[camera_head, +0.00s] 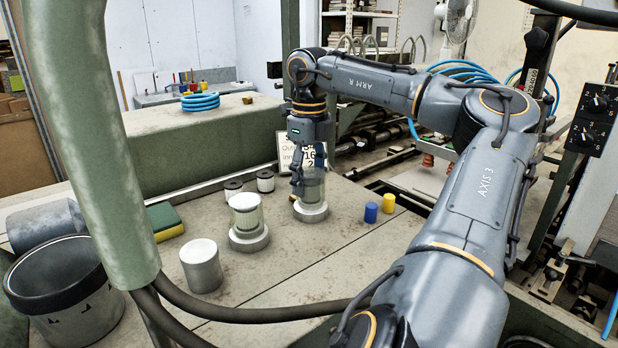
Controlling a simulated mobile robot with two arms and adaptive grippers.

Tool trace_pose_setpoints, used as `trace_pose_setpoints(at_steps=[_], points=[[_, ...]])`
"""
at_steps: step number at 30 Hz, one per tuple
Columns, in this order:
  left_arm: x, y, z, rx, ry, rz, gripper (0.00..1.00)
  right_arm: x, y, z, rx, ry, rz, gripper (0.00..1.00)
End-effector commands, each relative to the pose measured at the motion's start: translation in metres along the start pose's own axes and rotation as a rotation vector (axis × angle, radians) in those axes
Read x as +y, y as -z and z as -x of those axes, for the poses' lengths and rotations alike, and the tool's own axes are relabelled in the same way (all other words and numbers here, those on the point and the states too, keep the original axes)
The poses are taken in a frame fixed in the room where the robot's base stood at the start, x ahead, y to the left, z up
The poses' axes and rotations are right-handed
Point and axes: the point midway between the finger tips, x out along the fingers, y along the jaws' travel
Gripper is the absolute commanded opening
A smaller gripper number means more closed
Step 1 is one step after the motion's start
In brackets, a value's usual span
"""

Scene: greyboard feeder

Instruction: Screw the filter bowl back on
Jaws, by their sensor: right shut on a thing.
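My right gripper (308,168) reaches down from the arm above and is shut on a clear filter bowl (314,188). Its fingers partly hide this bowl. The bowl is upright over a pale round base (311,212) on the bench; I cannot tell whether it rests fully on it. A second clear bowl (246,216) with a pale top stands upright on a similar base to the left, apart from the gripper. I cannot make out any thread or filter head. My left gripper is not in view.
Blue (371,212) and yellow (388,203) small cylinders stand right of the held bowl. Dark hoses cross the front.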

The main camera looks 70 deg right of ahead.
Motion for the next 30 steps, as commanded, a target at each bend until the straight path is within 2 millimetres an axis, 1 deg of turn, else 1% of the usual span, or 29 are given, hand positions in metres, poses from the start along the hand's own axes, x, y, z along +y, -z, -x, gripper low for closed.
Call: trace_pose_setpoints(at_steps=[13, 30], points=[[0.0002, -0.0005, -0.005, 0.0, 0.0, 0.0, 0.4, -0.0001, 0.0, -0.0041, 0.0, 0.001, 0.0, 0.24], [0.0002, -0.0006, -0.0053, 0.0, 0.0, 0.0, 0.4, -0.0001, 0.0001, -0.0045, 0.0, 0.0, 0.0, 0.24]])
